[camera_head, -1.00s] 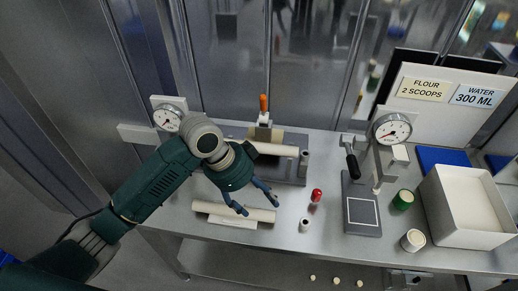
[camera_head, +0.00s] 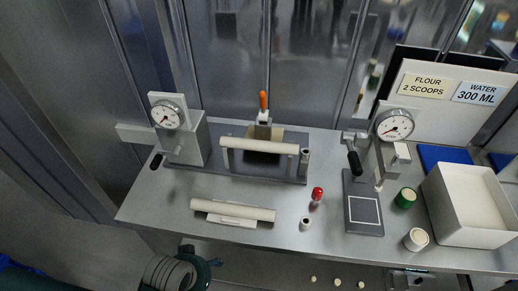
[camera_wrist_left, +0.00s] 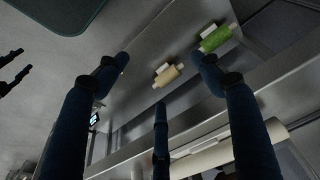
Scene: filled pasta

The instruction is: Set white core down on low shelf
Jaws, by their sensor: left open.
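Several pale cylinders could be the white core, and I cannot tell which it is: a long roll (camera_head: 232,211) on the worktop's front left, a short hollow one (camera_head: 305,223) near the front middle, and small pale pieces (camera_head: 336,282) low down beyond the front edge. My left gripper (camera_head: 214,263) is mostly below the picture, in front of the worktop's front edge. In the left wrist view its fingers (camera_wrist_left: 160,72) are spread, with nothing held between them. My right gripper does not show clearly.
A red-topped piece (camera_head: 316,195) stands near the short hollow cylinder. Gauges (camera_head: 167,114) and a press with a roller (camera_head: 260,145) stand behind. A white bin (camera_head: 470,205) and a flour and water sign (camera_head: 450,92) are at the right.

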